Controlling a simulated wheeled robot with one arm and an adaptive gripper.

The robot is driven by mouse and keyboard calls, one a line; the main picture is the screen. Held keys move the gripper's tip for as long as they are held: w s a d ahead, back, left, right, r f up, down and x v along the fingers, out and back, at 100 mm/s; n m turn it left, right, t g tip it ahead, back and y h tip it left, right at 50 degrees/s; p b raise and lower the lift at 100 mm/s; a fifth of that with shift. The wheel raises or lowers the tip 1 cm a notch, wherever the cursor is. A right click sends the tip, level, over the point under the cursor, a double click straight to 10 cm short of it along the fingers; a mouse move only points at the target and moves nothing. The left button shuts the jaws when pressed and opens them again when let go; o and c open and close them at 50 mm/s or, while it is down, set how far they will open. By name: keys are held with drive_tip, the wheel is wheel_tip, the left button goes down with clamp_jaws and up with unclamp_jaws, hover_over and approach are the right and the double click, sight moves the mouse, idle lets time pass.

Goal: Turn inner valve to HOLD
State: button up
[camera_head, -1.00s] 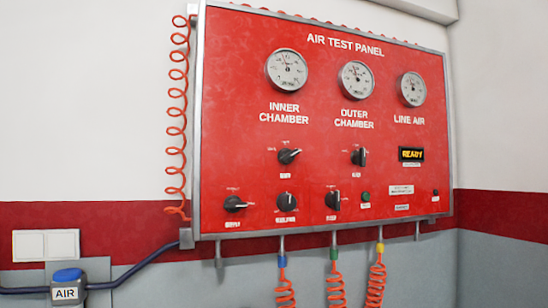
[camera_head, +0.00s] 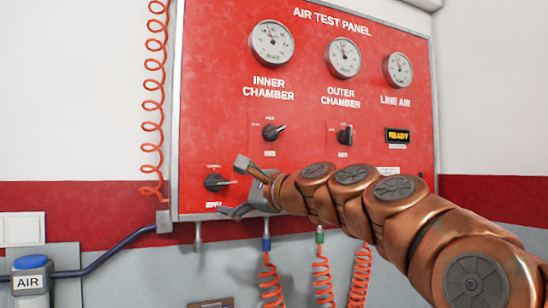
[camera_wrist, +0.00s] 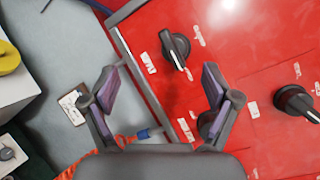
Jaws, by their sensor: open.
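The red air test panel (camera_head: 300,80) carries several black knobs with tiny labels that I cannot read, so I cannot tell for sure which is the inner valve. One knob (camera_head: 273,132) sits under INNER CHAMBER, its pointer to the right and slightly up. A lower left knob (camera_head: 215,182) points right. My gripper (camera_head: 235,187) is open and empty, just right of and in front of this lower left knob. In the wrist view my fingers (camera_wrist: 159,72) are apart, with the lower left knob (camera_wrist: 175,48) beyond the gap, and no contact shows. The INNER CHAMBER knob (camera_wrist: 295,100) is at right.
Another lower knob (camera_wrist: 208,122) is partly behind a finger in the wrist view. Coiled orange hoses (camera_head: 269,280) hang below the panel, and another (camera_head: 153,100) along its left edge. A blue-topped AIR box (camera_head: 30,272) is at lower left. My arm hides the panel's lower right.

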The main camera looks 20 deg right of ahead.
sight(276, 131)
drive_tip(key=d+r+m+t+h, duration=0.4)
drive_tip(key=d+r+m+t, duration=0.2)
drive_tip(key=d+r+m, duration=0.5)
drive_tip(key=shift+w+d+r+n+p, duration=0.3)
drive_tip(key=shift+w+r+n, duration=0.2)
drive_tip(key=shift+w, duration=0.65)
drive_tip(key=shift+w+d+r+n+p, duration=0.3)
drive_tip(key=shift+w+r, duration=0.25)
drive_tip(key=shift+w, duration=0.55)
drive_tip(key=shift+w+d+r+n+p, duration=0.25)
drive_tip(key=shift+w+r+n, duration=0.25)
drive_tip(key=shift+w, duration=0.65)
drive_tip(key=shift+w+a, duration=0.1)
drive_tip(key=shift+w, duration=0.25)
drive_tip(key=shift+y, duration=0.4)
drive_tip(key=c, duration=1.2)
